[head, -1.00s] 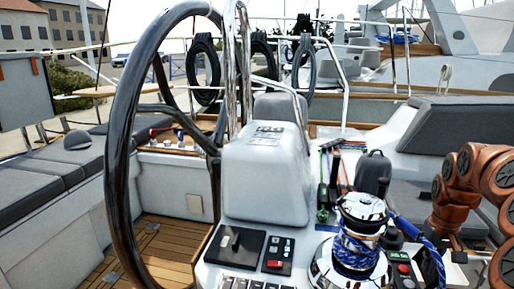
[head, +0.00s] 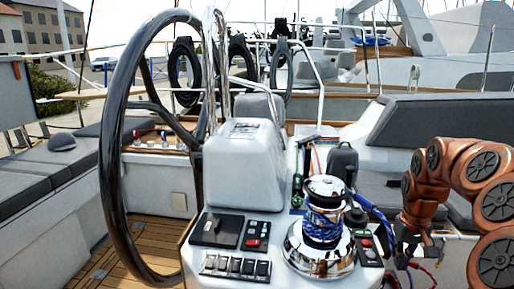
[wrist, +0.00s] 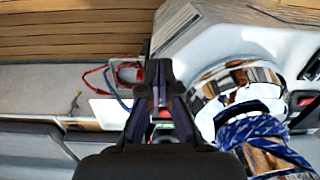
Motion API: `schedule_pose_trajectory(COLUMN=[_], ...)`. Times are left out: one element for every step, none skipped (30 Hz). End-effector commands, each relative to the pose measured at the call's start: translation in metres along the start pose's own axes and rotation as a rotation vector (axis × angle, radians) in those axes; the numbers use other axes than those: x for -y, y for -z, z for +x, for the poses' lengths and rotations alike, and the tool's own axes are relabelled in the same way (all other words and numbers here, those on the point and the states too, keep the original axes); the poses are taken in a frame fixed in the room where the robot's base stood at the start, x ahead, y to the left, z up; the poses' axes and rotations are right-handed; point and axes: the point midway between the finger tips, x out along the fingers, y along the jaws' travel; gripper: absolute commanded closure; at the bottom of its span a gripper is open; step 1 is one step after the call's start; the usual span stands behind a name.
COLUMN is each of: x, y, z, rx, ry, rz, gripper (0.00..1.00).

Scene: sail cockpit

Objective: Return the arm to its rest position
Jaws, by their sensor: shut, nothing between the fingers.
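My copper-coloured arm (head: 440,170) is folded at the right of the head view, with its wrist end pointing down beside the winch. My gripper (wrist: 158,80) shows in the wrist view as two dark fingers drawn together, with nothing seen between them. In the head view the gripper is small and partly hidden low at the right. The chrome winch (head: 318,255) with blue rope (head: 322,226) around it stands left of the gripper. The winch also shows at the right of the wrist view (wrist: 240,85), apart from the fingers.
A large black steering wheel (head: 112,150) stands at the left beside the white console (head: 240,175). Switch panels (head: 235,266) lie left of the winch. A red-button panel (head: 368,250) sits right of it. Grey cushions (head: 440,122) lie behind my arm. Red and blue cords hang below the gripper.

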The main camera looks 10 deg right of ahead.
Motion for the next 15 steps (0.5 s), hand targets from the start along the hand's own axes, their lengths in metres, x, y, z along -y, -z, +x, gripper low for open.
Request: schedule_pose_trajectory(x=[0.012, 0.018, 0.027, 0.033, 0.038, 0.046, 0.053, 0.06, 0.069, 0.077, 0.086, 0.097, 0.107, 0.116, 0.129], y=[-0.003, -0.005, -0.008, -0.01, -0.013, -0.017, -0.02, -0.024, -0.031, -0.036, -0.041, -0.051, -0.059, -0.068, -0.081], z=[-0.002, -0.003, -0.004, -0.005, -0.006, -0.008, -0.008, -0.009, -0.01, -0.011, -0.012, -0.013, -0.013, -0.013, -0.014], rx=[0.002, 0.004, 0.005, 0.007, 0.008, 0.011, 0.013, 0.017, 0.022, 0.026, 0.028, 0.035, 0.043, 0.052, 0.059], ry=[0.0, 0.001, 0.004, 0.005, 0.006, 0.008, 0.009, 0.009, 0.009, 0.011, 0.012, 0.011, 0.012, 0.01, 0.01], rz=[-0.022, -0.033, -0.047, -0.057, -0.066, -0.078, -0.087, -0.099, -0.115, -0.128, -0.141, -0.16, -0.176, -0.192, -0.211], gripper=[1.0, 1.0, 1.0, 1.0, 1.0, 1.0, 1.0, 1.0, 1.0, 1.0, 1.0, 1.0, 1.0, 1.0, 1.0])
